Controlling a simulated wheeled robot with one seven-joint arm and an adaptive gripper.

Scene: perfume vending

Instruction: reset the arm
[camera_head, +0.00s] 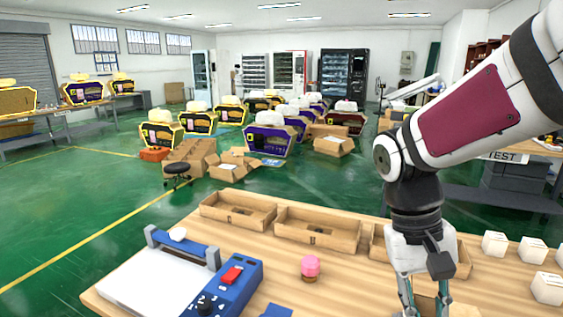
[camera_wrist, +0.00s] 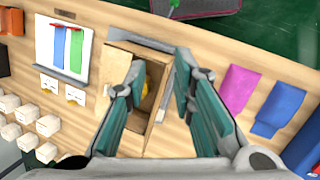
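My arm comes in from the right in the head view, with my gripper (camera_head: 426,302) pointing down over the wooden table (camera_head: 215,213). In the wrist view my gripper (camera_wrist: 160,72) has its two teal fingers apart and nothing held between them. Below the fingers is an open cardboard box (camera_wrist: 152,113) with a small yellow item (camera_wrist: 149,84) in it, partly hidden by the left finger. The gripper's lower end is cut off at the bottom of the head view.
A pink-topped bottle (camera_head: 310,267) stands near the middle, right of a blue machine (camera_head: 227,285). Several white boxes (camera_head: 533,250) stand at the right. The wrist view shows purple (camera_wrist: 238,88) and blue (camera_wrist: 277,109) pieces.

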